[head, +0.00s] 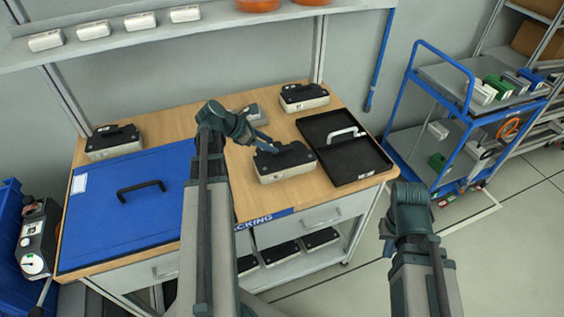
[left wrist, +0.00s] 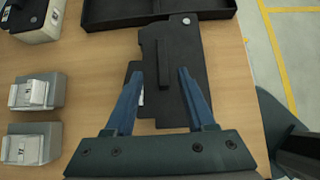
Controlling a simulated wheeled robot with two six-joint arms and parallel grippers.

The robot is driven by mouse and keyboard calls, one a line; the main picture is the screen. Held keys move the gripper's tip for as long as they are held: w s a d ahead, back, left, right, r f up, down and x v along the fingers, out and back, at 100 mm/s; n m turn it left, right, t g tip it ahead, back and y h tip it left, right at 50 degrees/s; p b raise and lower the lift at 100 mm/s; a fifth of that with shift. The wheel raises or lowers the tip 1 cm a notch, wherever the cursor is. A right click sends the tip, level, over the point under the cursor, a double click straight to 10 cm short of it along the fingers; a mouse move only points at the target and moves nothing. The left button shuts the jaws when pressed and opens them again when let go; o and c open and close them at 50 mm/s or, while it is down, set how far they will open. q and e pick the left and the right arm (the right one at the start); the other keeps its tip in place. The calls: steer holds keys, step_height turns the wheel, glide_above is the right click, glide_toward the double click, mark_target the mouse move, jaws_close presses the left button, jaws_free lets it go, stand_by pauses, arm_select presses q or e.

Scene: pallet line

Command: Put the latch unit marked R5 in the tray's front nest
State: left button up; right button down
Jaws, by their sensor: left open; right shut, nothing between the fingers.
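A latch unit (head: 285,170) with a black top and cream-white body sits on the bench, left of the black tray (head: 338,179). Its black top, with a narrow raised grip (left wrist: 163,65), fills the middle of the left wrist view. No R5 mark can be read on it. My left gripper (head: 269,147) is open over this unit, its blue fingers (left wrist: 158,76) apart on either side of the grip. A pale bar handle (head: 345,132) shows at the tray. My right gripper (head: 388,238) is shut and empty beyond the bench's right front corner, mostly hidden by its wrist.
Similar units stand at the back right (head: 304,97) and back left (head: 115,141) of the bench. Small grey blocks (left wrist: 36,92) lie behind the middle unit. A blue lid with a black handle (head: 132,213) covers the left side. A blue cart (head: 470,110) stands right.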

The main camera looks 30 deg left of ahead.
mark_target(280, 150)
arm_select(q)
steer(key=b+x, duration=0.2)
steer(key=x, duration=0.2)
steer(key=shift+s, duration=0.15)
steer(key=shift+d, duration=0.1)
steer(key=shift+r, duration=0.1)
steer(key=shift+c, duration=0.3)
jaws_close()
stand_by(0.7)
